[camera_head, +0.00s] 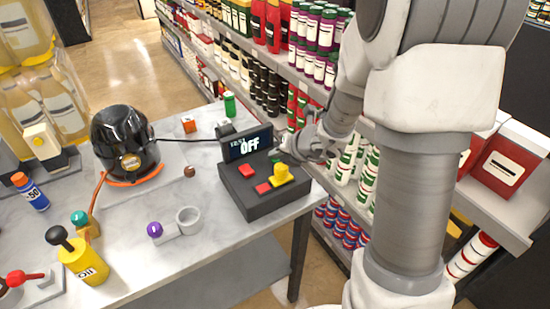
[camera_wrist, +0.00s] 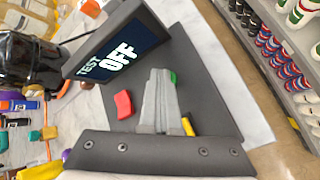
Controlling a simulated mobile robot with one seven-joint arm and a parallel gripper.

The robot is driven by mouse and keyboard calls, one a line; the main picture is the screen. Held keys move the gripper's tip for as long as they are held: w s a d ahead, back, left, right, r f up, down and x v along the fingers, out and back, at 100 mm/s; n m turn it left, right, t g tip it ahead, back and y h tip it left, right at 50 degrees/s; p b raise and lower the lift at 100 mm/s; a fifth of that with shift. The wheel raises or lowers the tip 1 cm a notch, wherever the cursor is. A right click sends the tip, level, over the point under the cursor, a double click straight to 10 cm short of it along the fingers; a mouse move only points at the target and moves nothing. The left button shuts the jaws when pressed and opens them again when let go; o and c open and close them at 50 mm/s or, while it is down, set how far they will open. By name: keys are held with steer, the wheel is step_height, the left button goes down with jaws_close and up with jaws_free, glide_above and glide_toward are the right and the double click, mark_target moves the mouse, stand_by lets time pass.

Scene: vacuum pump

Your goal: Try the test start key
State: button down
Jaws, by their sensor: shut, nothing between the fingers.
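A dark control box (camera_head: 246,200) stands near the right end of the table. Its tilted screen (camera_head: 248,143) reads "TEST OFF", and this also shows in the wrist view (camera_wrist: 115,45). Its top carries two red keys, one near the screen (camera_head: 246,171) and one in front (camera_head: 263,188), a yellow raised key (camera_head: 281,174) and a green key (camera_wrist: 173,77). My gripper (camera_wrist: 160,75) is shut and empty. In the wrist view its fingertips overlap the edge of the green key, beside a red key (camera_wrist: 123,104). I cannot tell whether they touch the green key.
A black and orange pump (camera_head: 127,145) stands on the marble table (camera_head: 120,220) to the left, with a black cable running towards the box. A yellow bottle (camera_head: 82,262) and a purple-knobbed part (camera_head: 155,229) are nearer. Stocked shelves (camera_head: 340,93) stand behind and right.

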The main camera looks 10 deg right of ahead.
steer(key=shift+r+p, duration=0.75)
steer(key=shift+r, duration=0.05)
step_height(320, 180, up, 5)
steer(key=p, duration=0.4)
steer(key=shift+p, duration=0.35)
stand_by(0.4)
